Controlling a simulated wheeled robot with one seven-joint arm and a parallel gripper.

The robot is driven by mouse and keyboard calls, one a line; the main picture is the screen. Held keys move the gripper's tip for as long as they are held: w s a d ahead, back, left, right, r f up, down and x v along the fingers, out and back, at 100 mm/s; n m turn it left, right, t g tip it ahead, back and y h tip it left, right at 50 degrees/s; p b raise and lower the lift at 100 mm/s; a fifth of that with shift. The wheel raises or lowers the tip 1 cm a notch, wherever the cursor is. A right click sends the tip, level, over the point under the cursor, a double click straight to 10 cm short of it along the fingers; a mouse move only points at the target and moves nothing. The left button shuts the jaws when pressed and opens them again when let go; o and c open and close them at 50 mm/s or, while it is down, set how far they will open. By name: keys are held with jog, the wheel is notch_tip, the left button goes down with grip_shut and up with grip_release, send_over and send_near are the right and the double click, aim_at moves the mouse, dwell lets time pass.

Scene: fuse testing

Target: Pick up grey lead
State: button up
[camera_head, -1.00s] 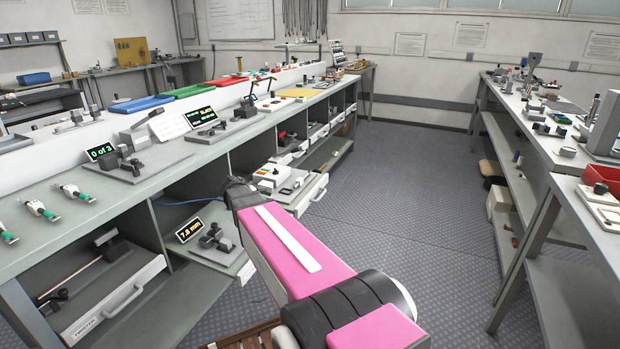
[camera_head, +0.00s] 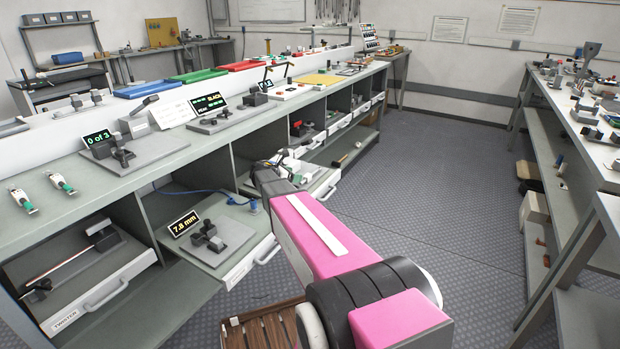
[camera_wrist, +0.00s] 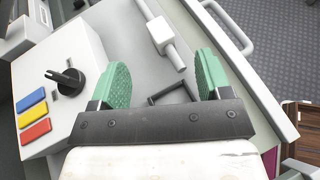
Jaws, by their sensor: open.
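My gripper (camera_wrist: 163,78) is open, with green pads and nothing between them, above a grey drawer tray (camera_wrist: 122,30). A pale grey block with a thin rod, possibly the grey lead (camera_wrist: 163,34), lies on the tray between and beyond the fingertips. It is apart from both pads. A dark grey bracket-like part (camera_wrist: 172,93) shows close to the gripper base, partly hidden by it. In the head view my pink arm reaches to the open drawer under the bench, and the gripper end is too small and dark to read there.
A white tester box with blue, yellow (camera_wrist: 34,115) and red buttons and a black knob (camera_wrist: 66,78) stands left of my gripper. The drawer handle (camera_wrist: 232,22) is at upper right. Another drawer with a "7.8 mm" display (camera_head: 184,223) is also open. The aisle floor (camera_head: 440,190) is clear.

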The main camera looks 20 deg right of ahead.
aim_at(310, 174)
jog(key=x, duration=0.8)
jog(key=shift+w+d+r, duration=0.1)
jog(key=shift+d, duration=0.1)
jog(key=c, duration=1.3)
